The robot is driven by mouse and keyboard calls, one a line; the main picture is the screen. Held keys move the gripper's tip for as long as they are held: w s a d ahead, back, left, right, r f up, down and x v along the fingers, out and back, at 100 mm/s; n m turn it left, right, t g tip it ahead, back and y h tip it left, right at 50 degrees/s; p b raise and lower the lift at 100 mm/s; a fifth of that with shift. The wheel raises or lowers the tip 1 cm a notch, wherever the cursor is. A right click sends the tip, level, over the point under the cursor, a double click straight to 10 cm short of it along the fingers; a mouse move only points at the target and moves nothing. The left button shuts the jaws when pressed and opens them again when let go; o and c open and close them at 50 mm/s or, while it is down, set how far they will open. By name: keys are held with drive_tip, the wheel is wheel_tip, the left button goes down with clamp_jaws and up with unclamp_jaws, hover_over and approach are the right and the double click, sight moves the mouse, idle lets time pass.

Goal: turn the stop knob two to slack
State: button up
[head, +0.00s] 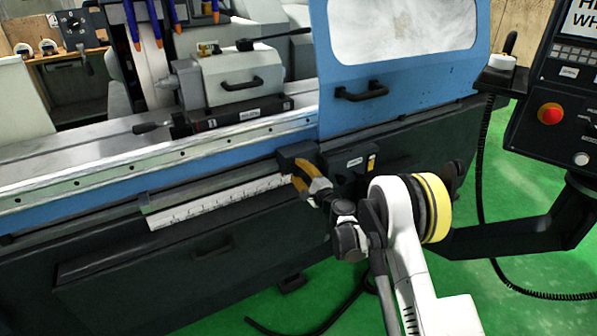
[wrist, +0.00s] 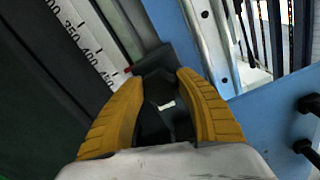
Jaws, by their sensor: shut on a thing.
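My gripper (head: 305,175) is at the front rail of the grinder, by a dark stop block (head: 296,154) at the right end of a white ruled scale (head: 215,203). Its yellow finger pads are shut on a dark knob (wrist: 160,118) on that block. In the wrist view my gripper (wrist: 165,95) has one pad on each side of the knob, and the dark block (wrist: 152,62) lies just beyond the fingertips. The fingers hide most of the knob in the head view, and no mark of its turn angle can be made out.
A black labelled box (head: 352,165) sits right of the block. Above is the blue door (head: 395,75) with its black handle (head: 361,92). A control panel (head: 560,110) with a red button stands at right. Green floor (head: 510,215) lies open around its support arm.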

drive_tip(key=n, duration=0.5)
idle(0.6)
drive_tip(key=o, duration=1.2)
drive_tip(key=shift+f, duration=0.1)
drive_tip(key=v, duration=1.2)
